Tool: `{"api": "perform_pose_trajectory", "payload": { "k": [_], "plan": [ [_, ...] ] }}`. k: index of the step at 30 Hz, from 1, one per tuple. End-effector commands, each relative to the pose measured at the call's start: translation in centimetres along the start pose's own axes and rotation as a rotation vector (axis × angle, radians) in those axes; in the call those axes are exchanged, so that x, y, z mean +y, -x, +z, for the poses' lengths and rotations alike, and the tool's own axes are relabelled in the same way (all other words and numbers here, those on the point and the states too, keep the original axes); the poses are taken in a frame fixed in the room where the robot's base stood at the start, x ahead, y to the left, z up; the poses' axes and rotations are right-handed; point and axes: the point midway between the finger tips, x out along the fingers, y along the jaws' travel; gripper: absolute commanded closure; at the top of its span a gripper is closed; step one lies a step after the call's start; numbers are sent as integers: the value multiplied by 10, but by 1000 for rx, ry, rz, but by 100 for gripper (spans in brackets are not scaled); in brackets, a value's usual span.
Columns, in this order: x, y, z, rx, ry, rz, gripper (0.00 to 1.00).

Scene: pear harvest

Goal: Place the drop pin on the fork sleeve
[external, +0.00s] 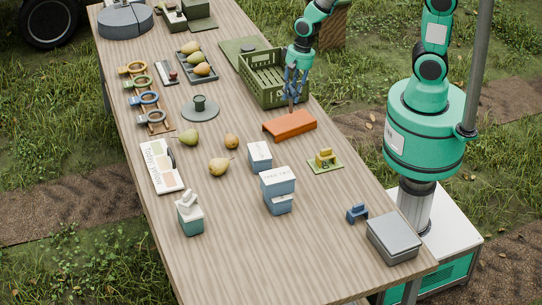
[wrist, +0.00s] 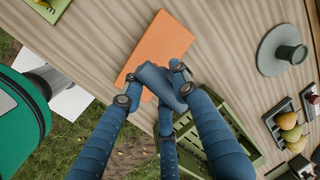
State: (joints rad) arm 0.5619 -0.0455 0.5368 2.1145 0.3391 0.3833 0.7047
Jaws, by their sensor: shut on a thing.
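The orange flat block (external: 290,126), which looks like the fork sleeve, lies on the wooden table, right of the middle. It also shows in the wrist view (wrist: 160,42), beyond my fingertips. My gripper (external: 292,97) is above its far edge, pointing down. In the wrist view my gripper (wrist: 158,88) is shut on a grey-blue piece (wrist: 158,82), apparently the drop pin. The fingers cover part of it. In the external view a thin dark piece shows under the fingertips, and I cannot tell whether it touches the block.
A green crate (external: 262,97) stands just behind the gripper. A yellow piece on a green plate (external: 325,167) lies nearer the front right.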

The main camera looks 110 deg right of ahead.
Motion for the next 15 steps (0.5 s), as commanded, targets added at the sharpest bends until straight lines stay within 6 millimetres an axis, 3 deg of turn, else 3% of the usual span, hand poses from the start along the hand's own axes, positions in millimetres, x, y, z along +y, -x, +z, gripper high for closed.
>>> {"api": "perform_pose_trajectory", "payload": {
  "k": [15],
  "plan": [
    [-2, -7, -2, 0, 0, 0, 100]
  ]
}}
